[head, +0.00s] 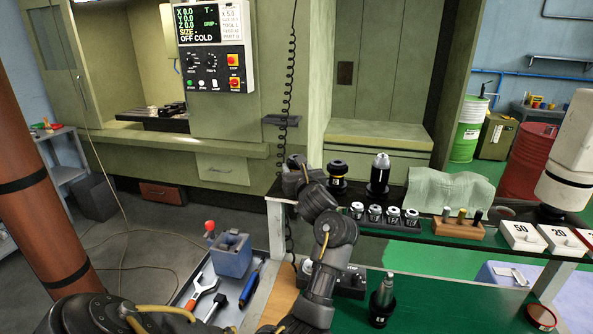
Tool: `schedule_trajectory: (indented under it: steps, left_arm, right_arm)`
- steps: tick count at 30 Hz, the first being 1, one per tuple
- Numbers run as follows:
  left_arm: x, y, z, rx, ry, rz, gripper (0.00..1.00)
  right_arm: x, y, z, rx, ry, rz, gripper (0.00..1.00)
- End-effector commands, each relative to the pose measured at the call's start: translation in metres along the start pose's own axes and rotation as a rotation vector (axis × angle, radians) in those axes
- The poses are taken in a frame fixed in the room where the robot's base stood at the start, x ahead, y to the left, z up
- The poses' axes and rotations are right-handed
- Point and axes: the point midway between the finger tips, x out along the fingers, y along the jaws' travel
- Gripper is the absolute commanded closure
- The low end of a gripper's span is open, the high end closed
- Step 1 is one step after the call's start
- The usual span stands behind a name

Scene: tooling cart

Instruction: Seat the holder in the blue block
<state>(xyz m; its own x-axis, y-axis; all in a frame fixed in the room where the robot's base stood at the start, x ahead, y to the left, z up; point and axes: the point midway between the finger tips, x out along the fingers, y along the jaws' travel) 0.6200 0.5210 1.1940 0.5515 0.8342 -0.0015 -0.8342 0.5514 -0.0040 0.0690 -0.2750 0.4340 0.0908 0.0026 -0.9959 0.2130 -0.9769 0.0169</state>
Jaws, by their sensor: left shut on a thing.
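The blue block (232,256) stands at the back of a grey tray on the cart's left side, with an opening in its top. My left arm reaches up past the green work surface to the rear shelf. The fingertips are small and dark, so the exact contact is hard to see. A second black holder with a silver tip (381,175) stands to its right. A third holder (383,297) stands on the green surface. My right gripper is not visible.
A row of collets (384,213), a wooden rack (457,228) and white numbered boxes (522,237) line the shelf. The green surface's middle is mostly clear.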

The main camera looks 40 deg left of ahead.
Motion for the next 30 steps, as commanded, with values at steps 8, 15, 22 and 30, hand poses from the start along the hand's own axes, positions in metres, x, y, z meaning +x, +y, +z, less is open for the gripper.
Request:
schedule_trajectory:
  steps: [8,15,22,30]
  left_arm:
    - [0.0,-0.001,0.002,-0.001,-0.007,-0.001,0.94]
    - [0.0,0.0,0.001,-0.001,-0.006,-0.001,0.41]
    - [0.0,0.0,0.0,0.0,-0.002,0.0,0.28]
    - [-0.011,-0.001,-0.006,-0.003,0.003,-0.001,0.28]
  right_arm:
    - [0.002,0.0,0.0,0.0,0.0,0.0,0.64]
    - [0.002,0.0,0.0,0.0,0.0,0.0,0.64]
    - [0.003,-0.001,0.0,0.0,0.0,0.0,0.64]
    - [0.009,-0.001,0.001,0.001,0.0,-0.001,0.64]
